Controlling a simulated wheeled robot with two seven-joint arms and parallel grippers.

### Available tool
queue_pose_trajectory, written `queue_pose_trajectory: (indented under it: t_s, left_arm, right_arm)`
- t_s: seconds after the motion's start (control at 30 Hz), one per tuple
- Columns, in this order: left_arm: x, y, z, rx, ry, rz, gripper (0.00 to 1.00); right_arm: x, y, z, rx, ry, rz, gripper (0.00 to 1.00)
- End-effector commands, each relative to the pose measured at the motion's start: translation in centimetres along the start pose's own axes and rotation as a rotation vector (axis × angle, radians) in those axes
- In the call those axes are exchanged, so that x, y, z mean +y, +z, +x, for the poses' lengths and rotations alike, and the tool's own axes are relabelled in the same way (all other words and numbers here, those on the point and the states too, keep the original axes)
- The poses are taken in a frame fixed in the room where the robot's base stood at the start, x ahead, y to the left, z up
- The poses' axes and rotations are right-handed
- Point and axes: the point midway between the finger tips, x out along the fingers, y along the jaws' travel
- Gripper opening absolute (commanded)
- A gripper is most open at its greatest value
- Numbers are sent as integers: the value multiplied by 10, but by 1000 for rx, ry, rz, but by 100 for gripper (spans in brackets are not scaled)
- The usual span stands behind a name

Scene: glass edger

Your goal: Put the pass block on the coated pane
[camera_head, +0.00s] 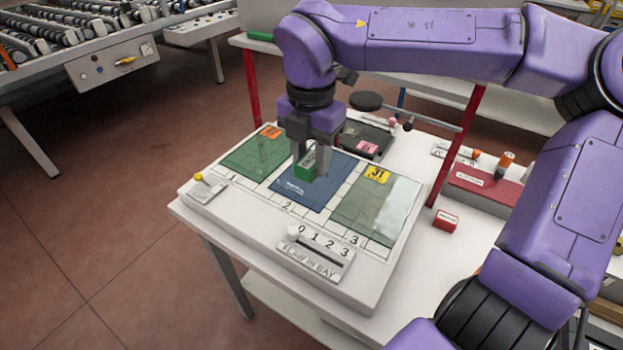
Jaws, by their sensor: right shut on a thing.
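My right gripper (309,158) points down over the middle of three panes on the white table. It is shut on a green block with a pale label, which looks like the pass block (304,173). The block is at or just above the blue pane (318,199); I cannot tell if it touches. The blue pane has small white print and may be the coated one. A green pane (250,158) lies to its left. A pale grey-green pane (365,212) with a yellow tag lies to its right. My left gripper is out of view.
A slider panel marked "FLAW IN BAY" (315,257) sits at the table's front. A red block (445,220) stands right of the panes, near a red tray (480,192). A dark scale-like device (368,138) stands behind the panes. A roller conveyor (90,55) is at far left.

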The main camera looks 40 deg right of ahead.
Motion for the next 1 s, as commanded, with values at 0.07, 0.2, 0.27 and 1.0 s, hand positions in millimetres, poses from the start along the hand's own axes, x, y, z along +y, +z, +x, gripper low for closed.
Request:
queue_pose_trajectory:
  t_s: [0.07, 0.2, 0.27, 1.0]
  left_arm:
    - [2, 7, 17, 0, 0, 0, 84]
    - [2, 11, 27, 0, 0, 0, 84]
    - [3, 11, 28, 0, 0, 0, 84]
    - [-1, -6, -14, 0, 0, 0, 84]
  right_arm:
    - [-1, 1, 18, 0, 1, 3, 8]
    - [-1, 2, 30, -1, 0, 4, 8]
    - [3, 5, 32, -1, -2, 5, 8]
    - [108, 90, 134, 1, -4, 0, 8]
